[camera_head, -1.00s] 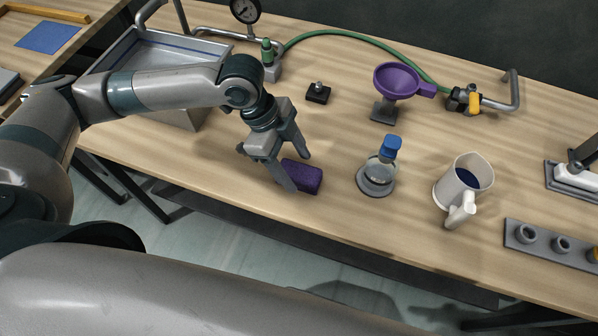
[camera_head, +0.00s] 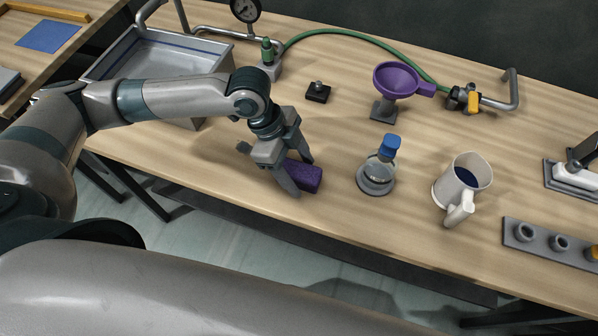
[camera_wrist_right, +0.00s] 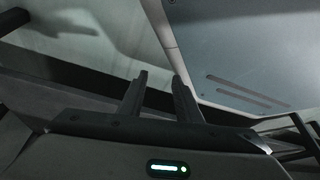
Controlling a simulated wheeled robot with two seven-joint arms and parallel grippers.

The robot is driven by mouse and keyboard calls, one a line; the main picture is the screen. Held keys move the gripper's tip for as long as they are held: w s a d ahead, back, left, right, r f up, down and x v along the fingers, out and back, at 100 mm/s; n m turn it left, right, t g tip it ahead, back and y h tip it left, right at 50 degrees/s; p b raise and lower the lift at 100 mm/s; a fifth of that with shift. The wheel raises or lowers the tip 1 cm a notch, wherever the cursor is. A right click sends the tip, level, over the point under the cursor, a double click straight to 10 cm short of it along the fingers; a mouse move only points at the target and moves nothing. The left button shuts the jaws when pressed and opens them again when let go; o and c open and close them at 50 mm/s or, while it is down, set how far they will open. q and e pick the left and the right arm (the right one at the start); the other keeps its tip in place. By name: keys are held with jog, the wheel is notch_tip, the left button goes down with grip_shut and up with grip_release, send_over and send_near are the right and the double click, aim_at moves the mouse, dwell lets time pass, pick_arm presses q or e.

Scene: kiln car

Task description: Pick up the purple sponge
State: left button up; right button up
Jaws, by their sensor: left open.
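The purple sponge (camera_head: 306,177) lies on the wooden table near its front edge. My left gripper (camera_head: 303,178) points down at the sponge, with one finger on its near left side and the other behind it. The jaws are open around the sponge's left part, which they partly hide. I cannot tell whether the fingers touch it. In the right wrist view my right gripper (camera_wrist_right: 158,100) shows two fingers apart with nothing between them.
A glass flask with a blue stopper (camera_head: 377,175) stands just right of the sponge. Further right are a white jug (camera_head: 462,185) and a grey holder (camera_head: 542,240). A purple funnel (camera_head: 397,78) on a stand is behind. A metal sink (camera_head: 165,55) is at the left.

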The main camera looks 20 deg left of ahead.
pick_arm(q)
jog(key=shift+f, duration=0.2)
dwell(0.4)
jog(key=c, duration=1.1)
